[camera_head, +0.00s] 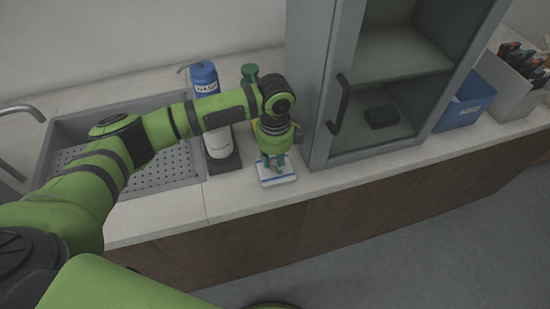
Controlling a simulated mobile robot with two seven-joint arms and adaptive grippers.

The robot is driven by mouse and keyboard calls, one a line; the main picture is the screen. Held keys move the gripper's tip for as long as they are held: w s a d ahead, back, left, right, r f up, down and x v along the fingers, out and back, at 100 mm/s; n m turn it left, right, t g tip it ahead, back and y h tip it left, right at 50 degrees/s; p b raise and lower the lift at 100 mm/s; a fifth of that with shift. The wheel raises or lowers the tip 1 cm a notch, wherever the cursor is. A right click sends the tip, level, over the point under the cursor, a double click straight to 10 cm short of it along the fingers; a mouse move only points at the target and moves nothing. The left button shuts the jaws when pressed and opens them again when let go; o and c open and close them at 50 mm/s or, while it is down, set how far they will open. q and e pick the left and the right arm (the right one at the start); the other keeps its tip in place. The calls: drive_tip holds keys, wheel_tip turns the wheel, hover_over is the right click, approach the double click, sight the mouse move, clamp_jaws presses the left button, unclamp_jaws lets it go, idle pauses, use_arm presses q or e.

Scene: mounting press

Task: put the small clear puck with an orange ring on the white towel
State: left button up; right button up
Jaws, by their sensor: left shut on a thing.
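The white towel (285,180) lies folded near the front edge of the counter and has a blue stripe. My left gripper (275,167) points down right over the towel. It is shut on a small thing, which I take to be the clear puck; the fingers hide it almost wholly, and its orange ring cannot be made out. I cannot tell whether the puck touches the towel. My right gripper is out of view.
A grey sink (165,172) is at left. A blue-capped wash bottle (204,78) and a green-topped item (250,72) stand behind my arm. A glass-fronted cabinet (318,100) rises close at right. A blue bin (465,104) stands further right.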

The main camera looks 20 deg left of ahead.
sight(275, 163)
use_arm(q)
drive_tip(key=shift+f, duration=0.1)
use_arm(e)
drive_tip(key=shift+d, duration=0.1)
use_arm(q)
drive_tip(key=o, duration=1)
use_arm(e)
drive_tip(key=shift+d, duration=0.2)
use_arm(q)
wheel_tip(275, 163, up, 12)
drive_tip(key=shift+r+b, duration=0.15)
drive_tip(key=shift+b, duration=0.95)
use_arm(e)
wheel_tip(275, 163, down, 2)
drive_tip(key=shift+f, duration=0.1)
